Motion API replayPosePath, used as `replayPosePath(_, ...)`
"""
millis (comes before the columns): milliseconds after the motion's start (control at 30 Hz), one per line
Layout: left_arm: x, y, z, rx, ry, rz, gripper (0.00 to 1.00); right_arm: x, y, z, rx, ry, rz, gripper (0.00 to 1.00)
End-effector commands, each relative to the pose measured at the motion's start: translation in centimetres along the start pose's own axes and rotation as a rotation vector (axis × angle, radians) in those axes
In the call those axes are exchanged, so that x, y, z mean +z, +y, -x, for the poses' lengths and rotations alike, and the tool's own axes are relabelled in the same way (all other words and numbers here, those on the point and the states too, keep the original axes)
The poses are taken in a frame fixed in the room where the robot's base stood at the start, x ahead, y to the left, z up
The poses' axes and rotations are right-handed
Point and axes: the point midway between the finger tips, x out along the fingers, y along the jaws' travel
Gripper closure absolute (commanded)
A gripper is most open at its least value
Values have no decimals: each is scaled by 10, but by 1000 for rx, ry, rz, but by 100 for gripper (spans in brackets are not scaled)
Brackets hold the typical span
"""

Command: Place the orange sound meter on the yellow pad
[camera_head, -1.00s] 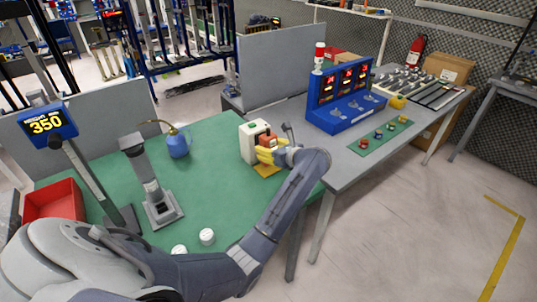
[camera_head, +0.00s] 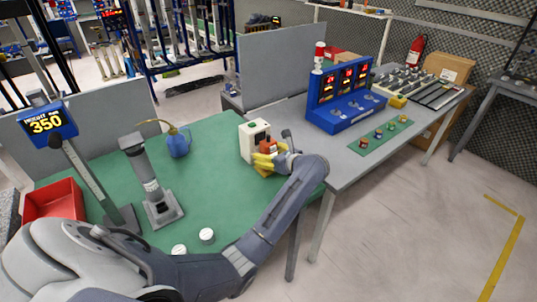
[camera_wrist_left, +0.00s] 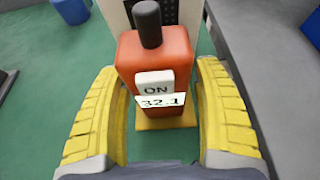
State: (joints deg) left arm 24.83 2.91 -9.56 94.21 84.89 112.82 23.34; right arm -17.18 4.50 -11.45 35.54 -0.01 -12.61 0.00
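The orange sound meter (camera_head: 269,146) has a black knob on top and a label reading "ON" and "32.1"; it fills the middle of the left wrist view (camera_wrist_left: 155,60). I cannot tell whether the meter touches the pad. My right gripper is not in view.
A white box with a green button (camera_head: 254,138) stands right behind the meter. A blue oil can (camera_head: 178,145), a grey stand (camera_head: 158,205), white round pieces (camera_head: 207,235) and a red bin (camera_head: 55,203) are on the green table. A blue panel (camera_head: 345,105) stands on the bench at right.

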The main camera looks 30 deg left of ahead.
Motion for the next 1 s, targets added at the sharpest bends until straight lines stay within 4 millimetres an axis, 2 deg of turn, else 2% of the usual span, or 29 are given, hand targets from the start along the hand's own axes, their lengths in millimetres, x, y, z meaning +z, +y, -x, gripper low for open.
replayPosePath(200,4,0,2,-1,-1,1,31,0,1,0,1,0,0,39)
replayPosePath(700,2,-1,63,-2,2,1,31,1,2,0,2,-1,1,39)
replayPosePath(1000,3,0,76,0,0,1,31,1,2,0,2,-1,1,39)
